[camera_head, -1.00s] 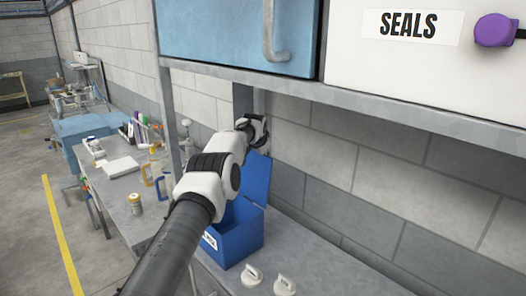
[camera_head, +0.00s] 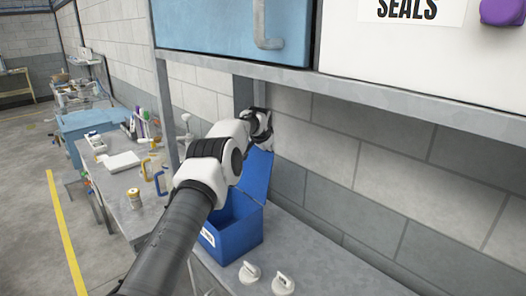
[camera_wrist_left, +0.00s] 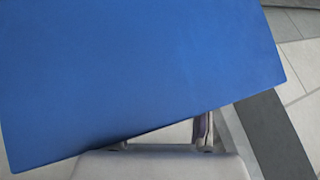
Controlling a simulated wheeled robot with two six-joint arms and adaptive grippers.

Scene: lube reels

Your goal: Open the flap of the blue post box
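The blue post box (camera_head: 236,236) stands on the grey bench with a white label on its front. Its flap (camera_head: 258,176) is raised and stands up at the back, so the box is open at the top. My left gripper (camera_head: 261,128) is at the upper edge of the flap, partly hidden behind my own wrist. In the left wrist view the blue flap (camera_wrist_left: 140,70) fills most of the picture and covers most of the gripper. Whether the fingers touch or pinch the flap cannot be told. My right gripper is not in view.
Two white pieces, one (camera_head: 250,272) and another (camera_head: 283,284), lie on the bench before the box. A metal shelf with a blue cabinet (camera_head: 235,30) hangs above. The bench right of the box is clear.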

